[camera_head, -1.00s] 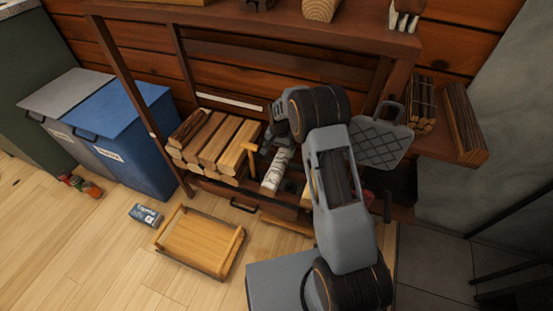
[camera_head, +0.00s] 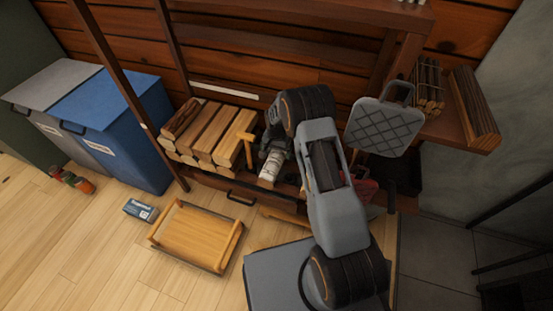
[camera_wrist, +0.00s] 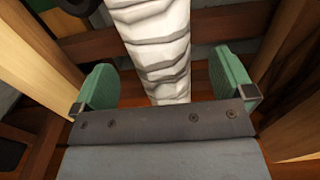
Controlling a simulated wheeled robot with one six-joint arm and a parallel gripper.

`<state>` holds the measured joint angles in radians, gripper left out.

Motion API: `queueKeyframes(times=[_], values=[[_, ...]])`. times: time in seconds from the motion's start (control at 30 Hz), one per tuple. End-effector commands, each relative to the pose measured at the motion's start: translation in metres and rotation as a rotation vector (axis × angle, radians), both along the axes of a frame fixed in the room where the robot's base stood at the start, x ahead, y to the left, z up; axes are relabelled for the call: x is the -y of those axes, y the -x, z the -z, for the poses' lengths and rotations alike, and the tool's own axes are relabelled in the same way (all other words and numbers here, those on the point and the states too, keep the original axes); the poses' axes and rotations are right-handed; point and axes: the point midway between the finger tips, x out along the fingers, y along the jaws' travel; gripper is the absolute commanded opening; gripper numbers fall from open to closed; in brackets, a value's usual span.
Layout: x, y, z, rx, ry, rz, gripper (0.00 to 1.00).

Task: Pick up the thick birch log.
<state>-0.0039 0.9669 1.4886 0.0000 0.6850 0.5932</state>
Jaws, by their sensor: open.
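The thick birch log (camera_head: 269,168) lies on the shelf of the wooden rack, to the right of the stacked firewood, with its white, dark-streaked bark showing. My gripper (camera_head: 272,150) is over it in the head view, and my arm hides part of the log. In the wrist view the birch log (camera_wrist: 158,55) runs lengthwise between the two green finger pads of my gripper (camera_wrist: 166,88). The fingers are open, with a gap on both sides of the log. I cannot tell how deep the log sits between them.
Stacked split logs (camera_head: 208,135) and a wooden mallet-like tool (camera_head: 247,143) stand close on the left. A wooden tray (camera_head: 196,238) and a blue box (camera_head: 140,210) lie on the floor, near a blue bin (camera_head: 125,130).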

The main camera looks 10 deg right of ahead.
Motion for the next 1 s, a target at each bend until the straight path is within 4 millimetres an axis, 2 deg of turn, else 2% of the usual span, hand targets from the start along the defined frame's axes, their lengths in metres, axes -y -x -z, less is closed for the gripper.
queueKeyframes(times=[0.03, 0.23, 0.53, 1.0], values=[[0.000, 0.001, 0.010, -0.002, 0.000, -0.001, 1.00], [0.001, 0.001, 0.038, -0.002, 0.000, -0.001, 1.00], [0.001, 0.000, 0.042, 0.000, 0.000, 0.000, 1.00], [0.001, 0.001, 0.042, -0.001, 0.000, 0.000, 0.55]])
